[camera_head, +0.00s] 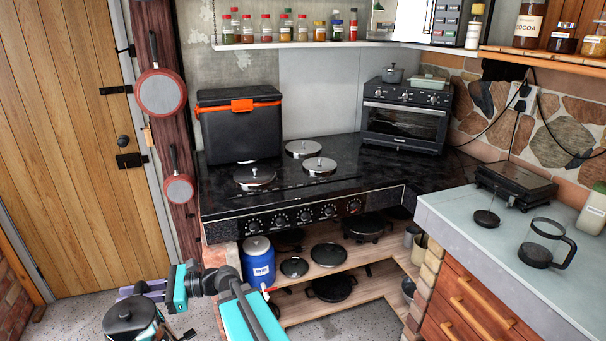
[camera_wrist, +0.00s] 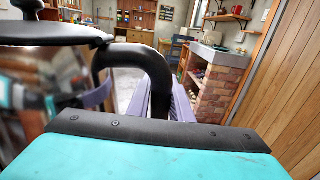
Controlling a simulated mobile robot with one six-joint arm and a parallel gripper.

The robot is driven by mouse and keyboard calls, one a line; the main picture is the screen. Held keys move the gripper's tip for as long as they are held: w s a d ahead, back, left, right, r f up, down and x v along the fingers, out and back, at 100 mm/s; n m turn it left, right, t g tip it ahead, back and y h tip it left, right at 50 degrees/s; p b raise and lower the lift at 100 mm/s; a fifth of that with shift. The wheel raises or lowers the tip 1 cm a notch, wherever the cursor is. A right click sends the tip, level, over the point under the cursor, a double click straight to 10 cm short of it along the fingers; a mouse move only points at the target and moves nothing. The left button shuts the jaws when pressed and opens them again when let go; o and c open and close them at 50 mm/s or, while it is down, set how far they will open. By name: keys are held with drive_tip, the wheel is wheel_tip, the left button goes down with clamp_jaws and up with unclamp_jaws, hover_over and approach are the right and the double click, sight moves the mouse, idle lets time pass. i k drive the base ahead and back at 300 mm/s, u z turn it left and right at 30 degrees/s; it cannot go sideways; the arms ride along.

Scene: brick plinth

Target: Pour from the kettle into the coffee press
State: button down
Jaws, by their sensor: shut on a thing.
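My gripper (camera_head: 150,291) is low at the left in the head view, shut on the black handle of the kettle. The kettle (camera_head: 128,322) has a black lid with a knob and a shiny metal body, partly cut off by the bottom edge. In the wrist view the kettle's black lid (camera_wrist: 50,33) and curved handle show close up; its spout cannot be made out. The coffee press (camera_head: 546,246) is a clear glass with a dark base and black handle, standing without its lid on the grey counter at the right, far from my gripper. Its contents cannot be told.
A plunger lid (camera_head: 487,217) lies left of the press on the counter (camera_head: 455,222). A black grill (camera_head: 515,184) stands behind it. The stove top (camera_head: 340,187) holds a cooler (camera_head: 240,128) and small oven (camera_head: 405,117). A blue drinks container (camera_head: 258,262) stands below, near my arm.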

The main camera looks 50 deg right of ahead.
sight(548, 227)
drive_tip(key=z, duration=0.05)
drive_tip(key=i, duration=0.95)
drive_tip(key=z, duration=1.4)
